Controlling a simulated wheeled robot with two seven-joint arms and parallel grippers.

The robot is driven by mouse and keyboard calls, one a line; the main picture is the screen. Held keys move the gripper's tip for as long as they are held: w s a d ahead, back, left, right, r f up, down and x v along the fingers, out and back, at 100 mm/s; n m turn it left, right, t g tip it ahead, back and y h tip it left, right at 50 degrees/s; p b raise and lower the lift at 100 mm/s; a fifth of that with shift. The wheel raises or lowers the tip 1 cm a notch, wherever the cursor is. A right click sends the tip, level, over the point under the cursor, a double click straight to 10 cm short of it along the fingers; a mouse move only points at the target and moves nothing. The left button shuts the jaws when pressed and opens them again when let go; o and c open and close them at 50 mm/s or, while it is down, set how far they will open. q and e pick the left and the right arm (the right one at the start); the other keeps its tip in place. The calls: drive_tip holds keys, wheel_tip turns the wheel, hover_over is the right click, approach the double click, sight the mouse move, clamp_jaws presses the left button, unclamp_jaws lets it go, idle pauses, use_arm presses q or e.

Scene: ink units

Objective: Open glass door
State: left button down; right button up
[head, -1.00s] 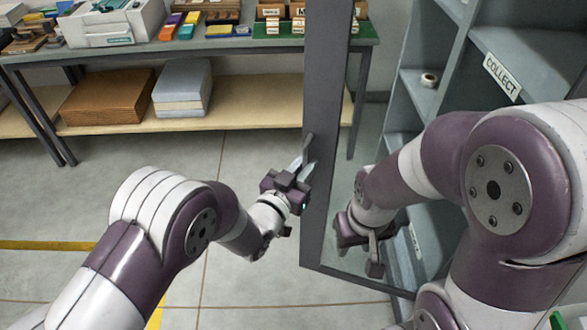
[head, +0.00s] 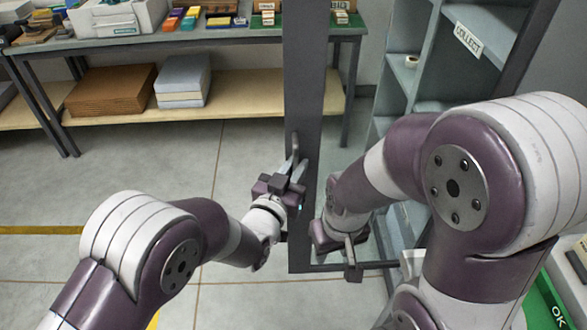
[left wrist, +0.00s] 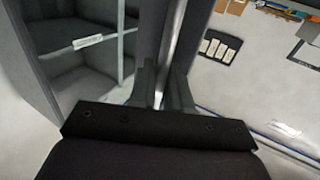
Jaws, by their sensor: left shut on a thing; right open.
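The glass door stands ajar, swung out from the cabinet; its grey frame (head: 304,75) runs upright through the middle of the head view. My left gripper (head: 291,170) is shut on the door's handle (head: 296,145), on the left side of the frame. In the left wrist view its two fingers (left wrist: 163,90) close around the handle, though the contact is hard to make out. My right gripper (head: 351,262) is open, low on the cabinet side of the door near its bottom edge; whether it touches the door I cannot tell. My right arm hides part of the cabinet and glass.
A workbench (head: 200,40) with stamps and boxes is at the back. A green "OK" tray (head: 548,305) is at lower right. The floor at left is clear.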

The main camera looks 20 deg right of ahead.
use_arm(q)
drive_tip(key=c, duration=1.3)
unclamp_jaws()
drive_tip(key=shift+c, duration=0.2)
drive_tip(key=b+v, duration=0.1)
drive_tip(key=v, duration=1.1)
drive_tip(key=shift+s, duration=0.3)
drive_tip(key=shift+a, duration=0.15)
